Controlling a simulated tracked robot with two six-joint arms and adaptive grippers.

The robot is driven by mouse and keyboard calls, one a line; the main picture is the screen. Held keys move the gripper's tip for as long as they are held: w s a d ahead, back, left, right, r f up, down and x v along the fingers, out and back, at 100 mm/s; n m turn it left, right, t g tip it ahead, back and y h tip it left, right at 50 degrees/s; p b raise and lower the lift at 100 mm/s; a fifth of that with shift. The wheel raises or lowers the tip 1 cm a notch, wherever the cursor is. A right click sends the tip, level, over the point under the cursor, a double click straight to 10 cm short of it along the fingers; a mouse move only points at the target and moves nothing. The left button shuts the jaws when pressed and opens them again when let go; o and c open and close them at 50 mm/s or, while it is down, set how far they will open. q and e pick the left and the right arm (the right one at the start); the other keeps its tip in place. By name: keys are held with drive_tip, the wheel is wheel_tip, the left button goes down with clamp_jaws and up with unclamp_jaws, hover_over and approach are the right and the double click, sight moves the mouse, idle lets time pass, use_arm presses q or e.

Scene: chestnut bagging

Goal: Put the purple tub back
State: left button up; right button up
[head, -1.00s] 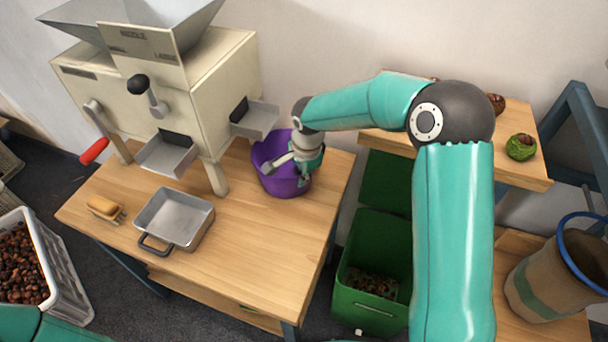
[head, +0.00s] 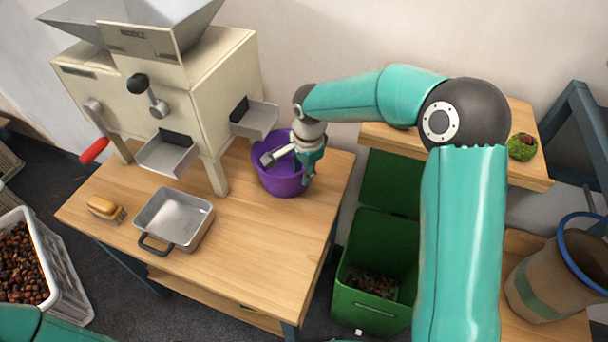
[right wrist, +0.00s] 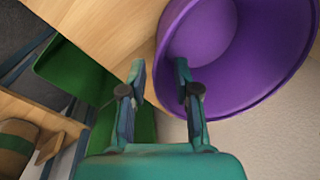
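The purple tub (head: 279,186) stands upright on the wooden table, at its back right corner beside the cream machine's side chute (head: 256,120). In the right wrist view the tub (right wrist: 245,75) fills the upper right. My right gripper (head: 287,171) is at the tub's right rim, with its fingers spread. One finger reaches over the inside of the tub and the other is outside it. The right wrist view shows the gripper (right wrist: 160,71) with a clear gap between the fingertips and the rim passing between them. My left gripper is out of view.
A metal pan (head: 175,219) and a brush (head: 104,208) sit on the table (head: 250,250). A green bin (head: 372,308) stands right of the table, below a small shelf (head: 535,172). A crate of chestnuts (head: 62,270) is at the left. The table's front right is clear.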

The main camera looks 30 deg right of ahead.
wheel_tip(320, 180, up, 9)
drive_tip(key=s, duration=0.1)
drive_tip(key=shift+s, duration=0.15)
idle(0.5)
